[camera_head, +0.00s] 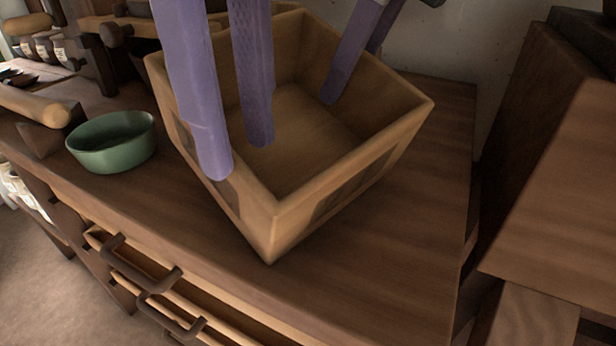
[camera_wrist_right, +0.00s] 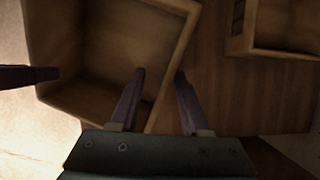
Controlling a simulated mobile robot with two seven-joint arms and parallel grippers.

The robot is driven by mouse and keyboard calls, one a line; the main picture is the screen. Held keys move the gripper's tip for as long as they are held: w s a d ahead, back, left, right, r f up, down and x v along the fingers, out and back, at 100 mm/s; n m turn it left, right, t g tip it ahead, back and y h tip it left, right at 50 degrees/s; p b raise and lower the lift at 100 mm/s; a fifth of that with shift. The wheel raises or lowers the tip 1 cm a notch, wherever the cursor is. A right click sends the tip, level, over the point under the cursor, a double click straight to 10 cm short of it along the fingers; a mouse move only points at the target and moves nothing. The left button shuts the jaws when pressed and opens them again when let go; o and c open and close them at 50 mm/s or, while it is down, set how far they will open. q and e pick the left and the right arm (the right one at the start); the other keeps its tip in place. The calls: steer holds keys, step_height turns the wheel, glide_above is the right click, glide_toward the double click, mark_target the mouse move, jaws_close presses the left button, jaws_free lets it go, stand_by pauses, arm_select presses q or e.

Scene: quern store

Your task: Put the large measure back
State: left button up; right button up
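The large measure is likely the square, open wooden box (camera_head: 350,180) with dark patches on its outer sides. It stands upright on the bench and looks empty. My left gripper (camera_head: 236,158) straddles its left wall, one purple finger outside and one inside. The fingers look apart, with a gap to the wall. My right gripper (camera_head: 352,75) is at the back right wall, one finger inside and the other partly hidden behind the rim. In the right wrist view, the right gripper (camera_wrist_right: 160,80) has its fingers spread around the wall of the box (camera_wrist_right: 60,95).
The bench (camera_head: 410,260) is clear in front and right of the box. A green bowl (camera_head: 112,157) stands to the left, near a wooden roller-like piece (camera_head: 35,104). Drawers with dark handles (camera_head: 145,262) are below. A tall wooden unit (camera_head: 560,190) stands at right.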

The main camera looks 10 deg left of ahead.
arm_select(q)
steer(key=shift+o, duration=1.3)
arm_select(e)
steer(key=shift+o, duration=1.4)
steer(key=shift+w+r, duration=0.1)
arm_select(q)
steer(key=shift+s, duration=0.1)
arm_select(e)
steer(key=shift+d, duration=0.1)
arm_select(q)
steer(key=shift+r, duration=0.2)
arm_select(e)
steer(key=shift+w+r, duration=0.1)
steer(key=shift+r, duration=0.15)
arm_select(q)
step_height(320, 180, up, 32)
steer(key=p, duration=3.2)
arm_select(e)
step_height(320, 180, up, 38)
steer(key=s+d, duration=0.1)
steer(key=d, duration=0.1)
steer(key=shift+d, duration=0.4)
steer(key=shift+f, duration=0.1)
